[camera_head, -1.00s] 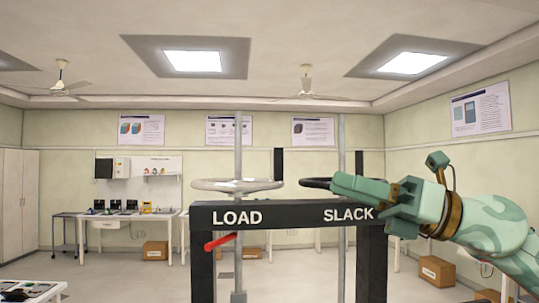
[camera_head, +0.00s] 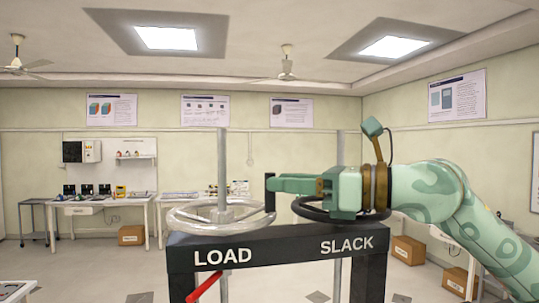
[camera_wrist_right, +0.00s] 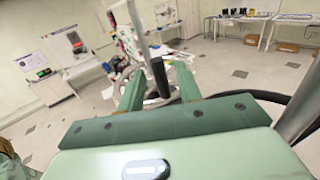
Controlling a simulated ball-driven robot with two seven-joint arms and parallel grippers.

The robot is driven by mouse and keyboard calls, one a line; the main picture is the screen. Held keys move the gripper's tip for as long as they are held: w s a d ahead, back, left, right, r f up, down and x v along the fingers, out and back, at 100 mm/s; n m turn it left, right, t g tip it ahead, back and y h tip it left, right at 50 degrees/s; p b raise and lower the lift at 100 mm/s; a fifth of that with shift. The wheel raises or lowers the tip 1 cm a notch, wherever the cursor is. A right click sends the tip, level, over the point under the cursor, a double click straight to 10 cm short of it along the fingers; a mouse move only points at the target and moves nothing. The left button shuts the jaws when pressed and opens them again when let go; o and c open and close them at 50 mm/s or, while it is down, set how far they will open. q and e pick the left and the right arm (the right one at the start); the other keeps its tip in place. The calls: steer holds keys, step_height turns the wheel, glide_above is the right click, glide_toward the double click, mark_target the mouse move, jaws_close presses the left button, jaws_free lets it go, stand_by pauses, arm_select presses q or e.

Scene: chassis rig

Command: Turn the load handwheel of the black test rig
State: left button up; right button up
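The black test rig (camera_head: 290,247) stands in front of me, its crossbar lettered LOAD and SLACK. The pale grey load handwheel (camera_head: 185,216) lies flat above LOAD, around a grey upright rod. A black upright post (camera_head: 270,192) stands at its right edge. My right gripper (camera_head: 278,184) reaches in from the right above the black slack handwheel (camera_head: 308,210), its fingertips pointing left at the post. In the right wrist view the fingers (camera_wrist_right: 158,82) are apart, with the post (camera_wrist_right: 160,76) between them and gaps visible on both sides. My left gripper is not in view.
A red lever (camera_head: 208,284) sticks out below the LOAD end of the crossbar. A second grey rod (camera_wrist_right: 298,108) rises close to my right gripper. Workbenches (camera_head: 104,201) and cardboard boxes (camera_head: 407,250) stand by the walls, with open floor between.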

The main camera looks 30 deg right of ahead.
mark_target(271, 211)
steer(key=shift+p+x, duration=0.55)
steer(key=shift+x, duration=1.2)
steer(key=shift+c, duration=0.3)
jaws_close()
